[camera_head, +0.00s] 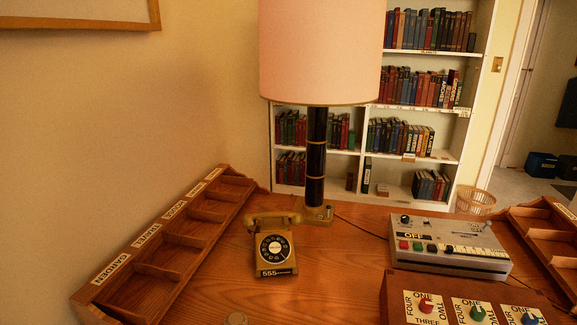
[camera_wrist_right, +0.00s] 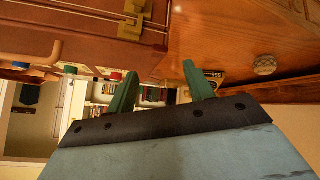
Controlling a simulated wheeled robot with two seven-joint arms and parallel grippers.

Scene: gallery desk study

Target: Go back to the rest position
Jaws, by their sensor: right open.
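My right gripper (camera_wrist_right: 159,68) shows in the right wrist view with its two green fingers apart and nothing between them. In that view it is near a brown wooden box (camera_wrist_right: 85,25) at upper left and the wooden desk (camera_wrist_right: 215,30) at upper right. Neither gripper is in the head view. My left gripper is not seen in either view.
The desk (camera_head: 340,285) bears a gold telephone (camera_head: 274,250), a lamp (camera_head: 317,160), a grey switch box (camera_head: 448,246) and a knob box (camera_head: 395,298). Wooden compartment trays stand left (camera_head: 170,250) and right (camera_head: 545,230). A bookshelf (camera_head: 365,155) stands behind. The desk's front middle is mostly clear.

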